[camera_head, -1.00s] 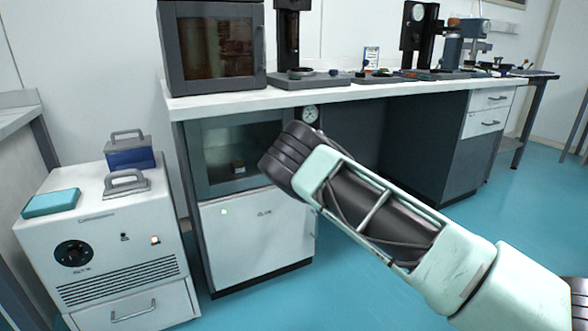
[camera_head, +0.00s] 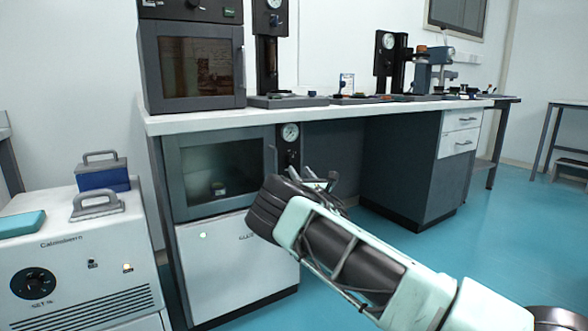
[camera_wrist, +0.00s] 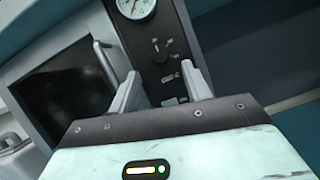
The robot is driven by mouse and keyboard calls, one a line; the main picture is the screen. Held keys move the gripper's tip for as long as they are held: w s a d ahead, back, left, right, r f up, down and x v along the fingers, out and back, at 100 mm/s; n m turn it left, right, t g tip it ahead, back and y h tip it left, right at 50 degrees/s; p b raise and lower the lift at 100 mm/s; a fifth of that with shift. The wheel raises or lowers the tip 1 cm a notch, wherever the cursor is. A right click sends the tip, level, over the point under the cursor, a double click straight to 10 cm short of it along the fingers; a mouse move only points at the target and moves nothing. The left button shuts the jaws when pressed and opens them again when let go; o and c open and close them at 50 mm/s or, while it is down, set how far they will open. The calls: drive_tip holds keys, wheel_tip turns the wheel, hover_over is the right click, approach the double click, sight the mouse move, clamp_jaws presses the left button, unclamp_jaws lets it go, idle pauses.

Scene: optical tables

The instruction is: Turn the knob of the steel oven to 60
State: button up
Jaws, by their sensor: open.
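An oven with a grey-framed glass door (camera_head: 222,172) is set under the white bench. A dark control panel with a round white gauge (camera_head: 290,132) is at its right; the gauge also shows at the top of the wrist view (camera_wrist: 136,6). Below the gauge, the wrist view shows a small dark knob (camera_wrist: 160,46) with white marks around it; its reading is too small to tell. My gripper (camera_wrist: 165,84) is open and empty, its fingers pointing toward the panel below the knob. In the head view my gripper (camera_head: 318,180) is partly hidden behind my arm.
A white cabinet with a black dial (camera_head: 34,283) stands at the left, with a blue block (camera_head: 102,178) on it. Another dark oven (camera_head: 195,68) and instruments stand on the bench (camera_head: 330,110). A dark open recess lies right of the panel.

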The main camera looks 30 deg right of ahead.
sight(292, 161)
drive_tip(key=b+x, duration=0.1)
drive_tip(key=x, duration=0.4)
drive_tip(key=shift+w+r, duration=0.1)
drive_tip(key=shift+w, duration=0.2)
drive_tip(key=shift+c, duration=0.3)
drive_tip(key=c, duration=0.9)
